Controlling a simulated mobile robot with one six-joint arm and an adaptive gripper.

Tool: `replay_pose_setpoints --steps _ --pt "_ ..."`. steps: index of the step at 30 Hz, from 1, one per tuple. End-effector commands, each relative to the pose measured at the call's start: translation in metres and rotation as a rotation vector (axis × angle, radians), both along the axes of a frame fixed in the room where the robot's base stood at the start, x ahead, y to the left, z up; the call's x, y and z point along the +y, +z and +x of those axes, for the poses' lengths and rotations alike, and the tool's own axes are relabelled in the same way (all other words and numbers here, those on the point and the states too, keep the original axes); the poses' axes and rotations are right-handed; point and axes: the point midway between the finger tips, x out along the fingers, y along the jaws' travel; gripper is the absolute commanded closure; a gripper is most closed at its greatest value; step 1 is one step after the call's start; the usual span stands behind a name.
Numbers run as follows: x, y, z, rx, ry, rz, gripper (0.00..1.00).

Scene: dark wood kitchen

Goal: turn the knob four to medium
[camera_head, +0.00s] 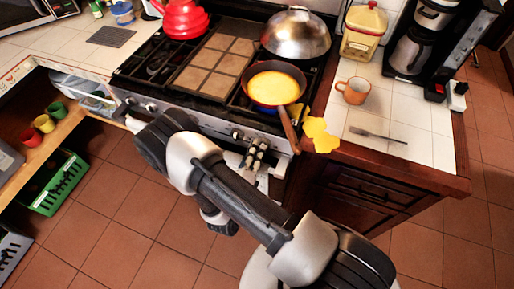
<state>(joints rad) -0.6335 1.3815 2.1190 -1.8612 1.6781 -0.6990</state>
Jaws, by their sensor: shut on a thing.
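The stove (215,118) stands ahead with its front panel facing me and a row of knobs along it. My gripper (257,146) is at the right part of this panel, shut on a knob there. The fingers hide most of that knob, so its setting cannot be read. Another knob (237,134) shows just left of the fingers. More knobs (150,107) sit at the left end of the panel.
A pan (272,88) with yellow food sits on the right burner, its handle (289,128) sticking out over the front edge close to my gripper. A domed lid (297,35) and a red kettle (183,19) stand behind. A mug (353,90) is on the right counter.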

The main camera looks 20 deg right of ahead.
Motion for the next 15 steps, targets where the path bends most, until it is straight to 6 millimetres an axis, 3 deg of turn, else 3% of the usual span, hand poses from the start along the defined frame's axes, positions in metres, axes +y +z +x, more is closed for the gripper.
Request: replay_pose_setpoints --steps 15 --pt "0.0016 -0.0057 0.0009 0.239 0.000 -0.328 1.00"
